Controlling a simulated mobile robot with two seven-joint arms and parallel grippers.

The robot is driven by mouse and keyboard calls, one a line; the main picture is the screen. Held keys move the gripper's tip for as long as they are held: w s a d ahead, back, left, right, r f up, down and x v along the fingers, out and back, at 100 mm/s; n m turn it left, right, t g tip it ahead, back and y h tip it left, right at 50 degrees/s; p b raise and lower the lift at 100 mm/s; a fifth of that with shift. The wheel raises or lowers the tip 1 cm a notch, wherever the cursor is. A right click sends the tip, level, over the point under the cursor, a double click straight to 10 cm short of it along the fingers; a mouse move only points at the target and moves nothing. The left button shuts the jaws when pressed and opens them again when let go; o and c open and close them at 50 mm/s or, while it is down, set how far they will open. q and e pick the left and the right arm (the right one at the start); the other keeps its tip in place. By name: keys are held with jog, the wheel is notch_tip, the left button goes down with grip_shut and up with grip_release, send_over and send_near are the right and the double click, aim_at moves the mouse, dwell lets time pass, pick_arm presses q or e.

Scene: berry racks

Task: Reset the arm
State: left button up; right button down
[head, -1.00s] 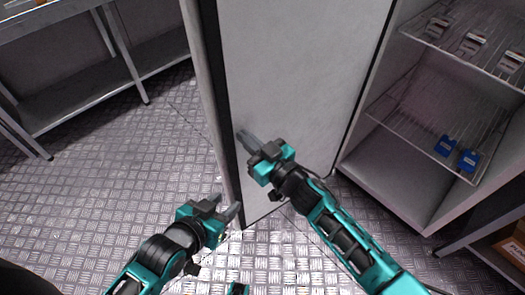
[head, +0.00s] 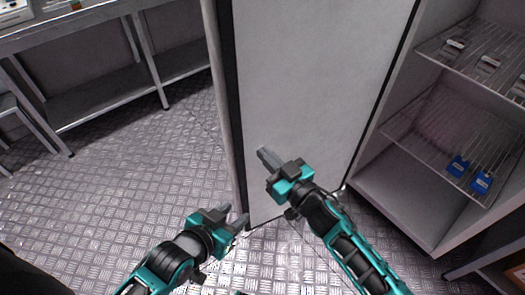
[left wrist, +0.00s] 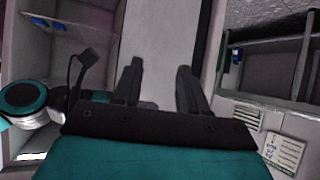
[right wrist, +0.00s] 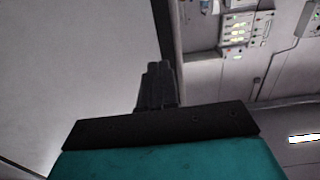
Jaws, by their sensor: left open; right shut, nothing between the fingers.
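My left gripper (head: 236,217) is low in the head view, near the bottom edge of a large pale door. Its two fingers stand apart with nothing between them in the left wrist view (left wrist: 158,85). My right gripper (head: 266,156) is higher, in front of the door's face. Its fingers are together and empty in the right wrist view (right wrist: 157,85). The pale door (head: 310,80) stands open from a cabinet (head: 400,205). Whether the right fingertips touch the door cannot be told.
Wire shelves (head: 450,120) in the cabinet hold blue-tagged items (head: 458,166) and small packs (head: 489,63). A metal table (head: 110,25) with a lower shelf stands at the upper left. The patterned metal floor (head: 120,190) is clear between.

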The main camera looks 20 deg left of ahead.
pick_arm(q)
jog(key=r+p, duration=0.1)
jog(key=s+a+r+p, duration=0.1)
jog(key=p, duration=0.3)
jog(key=shift+s+a+r+y, duration=0.25)
jog(key=shift+a+r+y, duration=0.05)
jog(key=shift+r+y, duration=0.1)
pick_arm(e)
jog(key=s+d+f+m+h, duration=0.1)
jog(key=s+d+m+h, duration=0.3)
jog(key=d, duration=1.1)
jog(key=s+d+f+m+h, duration=0.2)
jog(key=s+d+m+h, duration=0.2)
jog(key=s+d+h, duration=0.4)
jog(key=s+d, duration=0.2)
jog(key=d, duration=0.5)
jog(key=shift+s+f+h, duration=0.3)
jog(key=shift+s, duration=0.1)
pick_arm(q)
jog(key=shift+s, duration=0.1)
pick_arm(e)
jog(key=shift+s+a, duration=0.1)
jog(key=shift+a, duration=0.1)
